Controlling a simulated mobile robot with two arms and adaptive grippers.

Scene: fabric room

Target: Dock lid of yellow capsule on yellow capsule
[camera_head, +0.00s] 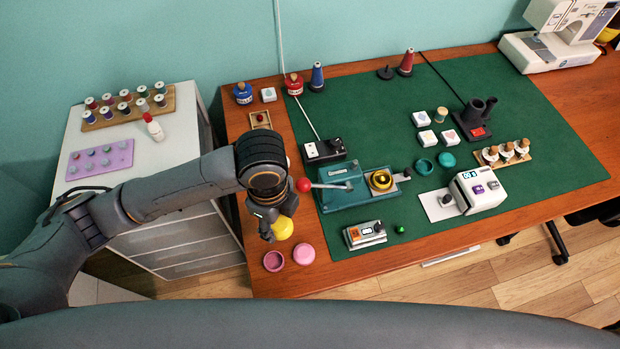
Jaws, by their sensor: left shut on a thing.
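My left gripper (272,226) is over the left front part of the desk, pointing down. It is shut on a round yellow piece, which I take to be the lid of the yellow capsule (284,229); the fingers hide part of it. The yellow capsule (381,180) appears to sit in the round holder of the teal press (345,190), right of the gripper and apart from the held lid. Its inside is too small to make out. My right gripper is not in view.
The press's lever with a red knob (304,185) reaches left, close to my left arm. Two pink round pieces (274,261) lie just in front of the gripper. An orange-screened device (365,235) stands to the right. A white drawer cabinet (180,245) is below my arm.

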